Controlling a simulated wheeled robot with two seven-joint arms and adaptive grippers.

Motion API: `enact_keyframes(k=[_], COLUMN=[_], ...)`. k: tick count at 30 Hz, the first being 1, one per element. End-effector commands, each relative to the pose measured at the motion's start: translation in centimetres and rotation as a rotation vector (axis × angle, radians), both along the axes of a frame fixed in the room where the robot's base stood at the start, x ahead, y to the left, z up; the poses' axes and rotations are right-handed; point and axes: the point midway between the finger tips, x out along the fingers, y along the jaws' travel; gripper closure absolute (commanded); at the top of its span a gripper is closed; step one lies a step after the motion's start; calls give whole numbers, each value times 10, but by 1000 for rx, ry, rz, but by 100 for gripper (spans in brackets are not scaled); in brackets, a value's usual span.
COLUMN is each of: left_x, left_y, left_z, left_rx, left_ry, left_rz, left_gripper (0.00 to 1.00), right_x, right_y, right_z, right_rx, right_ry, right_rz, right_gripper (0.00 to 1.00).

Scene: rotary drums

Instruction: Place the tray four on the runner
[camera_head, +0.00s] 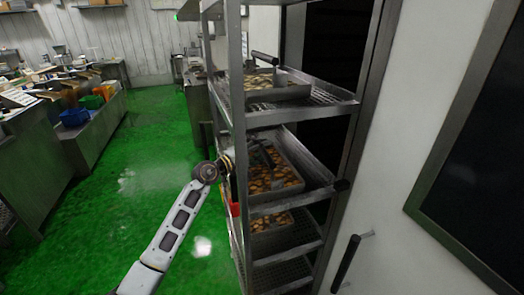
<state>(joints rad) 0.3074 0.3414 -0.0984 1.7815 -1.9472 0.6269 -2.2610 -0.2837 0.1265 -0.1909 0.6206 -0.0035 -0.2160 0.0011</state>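A metal rack (239,128) with several shelf levels stands in the middle. A deep metal tray (306,158) holding brown round pieces sits on its middle level and juts out to the right. Another tray (290,92) with similar pieces is on the level above, and a third batch (272,222) shows on the level below. No tray numbers can be read. My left arm reaches in from the lower left. Its gripper (264,157) is at the middle tray, partly behind the rack's front post, and its fingers are too small and dark to read. My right gripper is out of view.
The lowest rack level (283,275) looks empty. A white wall with a black bar handle (346,263) stands close on the right. Counters with coloured bins (75,117) line the left. The green floor (130,185) between is clear.

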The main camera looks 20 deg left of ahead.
Motion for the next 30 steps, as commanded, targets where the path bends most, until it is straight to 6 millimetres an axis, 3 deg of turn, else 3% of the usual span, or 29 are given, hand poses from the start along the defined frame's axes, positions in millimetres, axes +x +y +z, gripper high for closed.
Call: enact_keyframes(k=[8,18,30], left_x=[0,-10,-46], left_y=[0,8,33], left_z=[0,0,-1], left_rx=[0,1,3], left_ry=[0,1,0], left_rz=[0,1,1], left_gripper=[59,59,59], right_x=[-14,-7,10], right_y=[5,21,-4], right_z=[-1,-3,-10], right_rx=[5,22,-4], right_ry=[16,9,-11], right_rz=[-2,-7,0], right_gripper=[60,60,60])
